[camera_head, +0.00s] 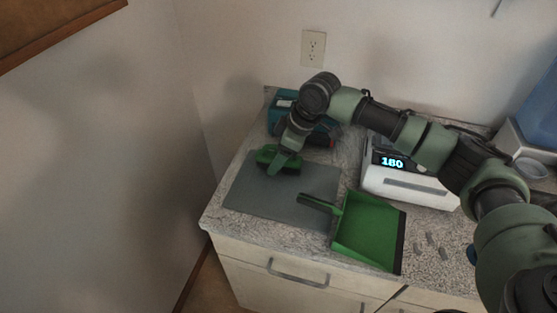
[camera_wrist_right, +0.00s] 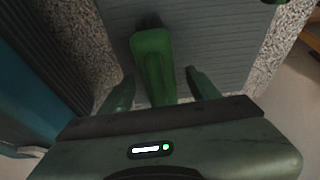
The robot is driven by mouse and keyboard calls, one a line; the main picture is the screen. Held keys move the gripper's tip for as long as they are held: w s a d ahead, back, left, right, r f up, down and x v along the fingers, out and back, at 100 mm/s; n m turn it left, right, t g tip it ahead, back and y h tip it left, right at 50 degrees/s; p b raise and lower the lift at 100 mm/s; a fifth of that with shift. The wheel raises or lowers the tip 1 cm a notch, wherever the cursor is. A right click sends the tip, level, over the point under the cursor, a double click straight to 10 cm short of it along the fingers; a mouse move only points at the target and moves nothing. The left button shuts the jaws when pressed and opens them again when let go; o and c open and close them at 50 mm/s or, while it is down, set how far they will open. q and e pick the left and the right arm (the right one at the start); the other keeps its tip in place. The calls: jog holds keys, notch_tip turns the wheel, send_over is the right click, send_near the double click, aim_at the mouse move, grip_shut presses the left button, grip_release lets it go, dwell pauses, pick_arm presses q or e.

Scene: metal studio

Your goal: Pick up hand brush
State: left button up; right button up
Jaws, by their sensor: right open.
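The green hand brush (camera_head: 264,155) lies on a grey mat (camera_head: 250,196) near the mat's back left edge. In the right wrist view, the green body of the brush (camera_wrist_right: 152,58) extends between the fingers, with dark bristles at its far end. My right gripper (camera_head: 287,162) reaches down over the brush from the right. In the wrist view, my right gripper (camera_wrist_right: 160,82) is open, one finger on each side of the brush, with a visible gap on the right side. Part of the brush is hidden by the gripper. My left gripper is not in view.
A green dustpan (camera_head: 368,229) lies right of the mat, its handle over the mat's edge. A teal box (camera_head: 283,104) stands behind the brush, close to the gripper. A white device (camera_head: 408,188) showing 180 stands at the back right. The counter's left edge is near the mat.

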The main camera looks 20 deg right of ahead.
jog(key=c, duration=1.3)
grip_shut()
jog(key=shift+r, duration=0.15)
